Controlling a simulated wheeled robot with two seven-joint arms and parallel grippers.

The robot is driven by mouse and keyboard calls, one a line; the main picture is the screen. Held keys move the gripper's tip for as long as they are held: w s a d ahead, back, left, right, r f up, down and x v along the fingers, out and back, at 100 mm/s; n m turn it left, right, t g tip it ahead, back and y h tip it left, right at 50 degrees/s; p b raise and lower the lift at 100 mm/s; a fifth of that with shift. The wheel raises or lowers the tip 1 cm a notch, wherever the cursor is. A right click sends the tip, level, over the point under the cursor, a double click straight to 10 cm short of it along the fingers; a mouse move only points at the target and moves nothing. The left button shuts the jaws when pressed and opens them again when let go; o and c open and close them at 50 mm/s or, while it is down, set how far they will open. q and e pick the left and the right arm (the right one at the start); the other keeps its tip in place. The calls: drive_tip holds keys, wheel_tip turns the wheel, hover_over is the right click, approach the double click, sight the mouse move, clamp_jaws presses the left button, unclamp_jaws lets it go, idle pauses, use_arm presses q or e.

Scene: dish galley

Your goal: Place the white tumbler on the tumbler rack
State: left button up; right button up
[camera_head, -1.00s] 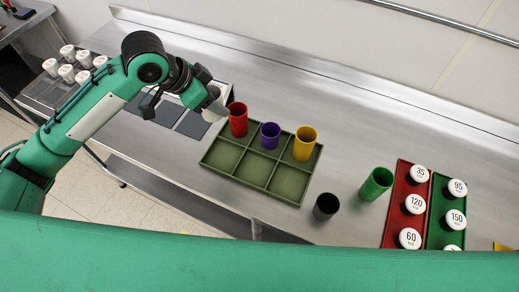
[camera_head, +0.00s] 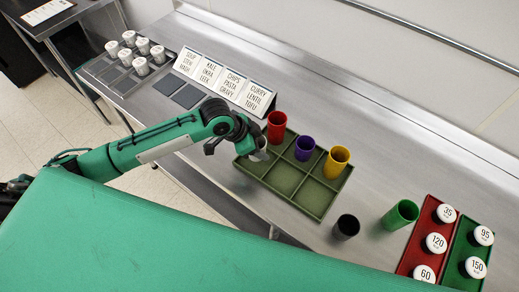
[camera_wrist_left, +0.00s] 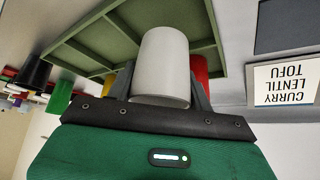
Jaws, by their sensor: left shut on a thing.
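The white tumbler (camera_wrist_left: 165,62) fills the middle of the left wrist view, between the two fingers of my left gripper (camera_head: 257,149). My left gripper is shut on it. In the head view the tumbler is mostly hidden by the gripper, at the left end of the tumbler rack (camera_head: 318,213), a green tray with compartments. I cannot tell whether the tumbler touches the rack. A red tumbler (camera_head: 277,128), a purple tumbler (camera_head: 304,148) and a yellow tumbler (camera_head: 336,163) stand in the rack's back row. The front compartments in the middle and at right are empty. My right gripper is not in view.
A black tumbler (camera_head: 346,227) and a green tumbler (camera_head: 401,214) stand on the counter right of the rack. Red (camera_head: 408,259) and green (camera_head: 459,261) trays hold white numbered pieces. Label cards (camera_head: 229,84) stand at the back left. The counter behind the rack is clear.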

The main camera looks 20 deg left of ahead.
use_arm(q)
wheel_tip(320, 180, down, 3)
drive_tip(key=shift+r+p, duration=0.2)
drive_tip(key=shift+p, duration=0.1)
drive_tip(key=shift+f, duration=0.4)
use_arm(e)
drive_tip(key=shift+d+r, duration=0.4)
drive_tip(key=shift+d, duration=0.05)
use_arm(q)
drive_tip(key=shift+f, duration=0.15)
drive_tip(key=o, duration=1)
drive_tip(key=shift+c, duration=0.2)
